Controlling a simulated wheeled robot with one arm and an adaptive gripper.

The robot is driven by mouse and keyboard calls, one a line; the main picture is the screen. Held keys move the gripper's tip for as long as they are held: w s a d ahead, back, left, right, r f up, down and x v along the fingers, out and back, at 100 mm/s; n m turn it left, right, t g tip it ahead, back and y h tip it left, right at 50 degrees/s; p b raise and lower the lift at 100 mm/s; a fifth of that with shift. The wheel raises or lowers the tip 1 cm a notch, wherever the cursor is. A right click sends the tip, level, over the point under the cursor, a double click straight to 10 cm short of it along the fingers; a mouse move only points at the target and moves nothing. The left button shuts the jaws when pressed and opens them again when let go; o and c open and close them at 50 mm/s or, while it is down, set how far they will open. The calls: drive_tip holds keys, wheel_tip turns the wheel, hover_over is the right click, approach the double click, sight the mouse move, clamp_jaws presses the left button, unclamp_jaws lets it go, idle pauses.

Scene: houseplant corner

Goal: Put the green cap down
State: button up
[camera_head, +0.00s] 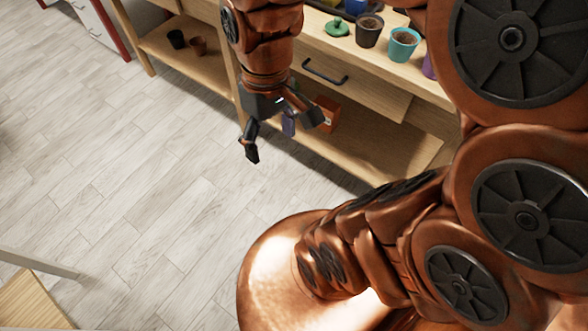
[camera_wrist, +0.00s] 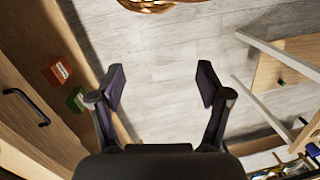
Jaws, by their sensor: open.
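The green cap (camera_head: 336,28) is a small green lid-like piece with a knob. It lies on the wooden bench top (camera_head: 312,42) near its front edge, left of a black pot (camera_head: 369,30). My gripper (camera_head: 281,134) hangs in front of the bench, lower than the top and apart from the cap. Its fingers are spread, and the wrist view shows only floor between them (camera_wrist: 162,85). I cannot make out the cap in the wrist view.
A teal pot (camera_head: 403,45) stands right of the black pot. A drawer handle (camera_head: 325,73) juts from the bench front. An orange box (camera_head: 327,113) sits on the lower shelf; a green box (camera_wrist: 76,98) shows beside it in the wrist view. Floor (camera_head: 130,160) at left is clear.

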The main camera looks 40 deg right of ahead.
drive_tip(key=s+f+m+h, duration=0.1)
drive_tip(key=s+f, duration=0.2)
drive_tip(key=s, duration=0.4)
drive_tip(key=shift+m+g, duration=0.4)
drive_tip(key=shift+a, duration=0.1)
wheel_tip(320, 180, up, 9)
drive_tip(key=p, duration=0.9)
drive_tip(key=shift+r, duration=0.15)
drive_tip(key=shift+w, duration=0.1)
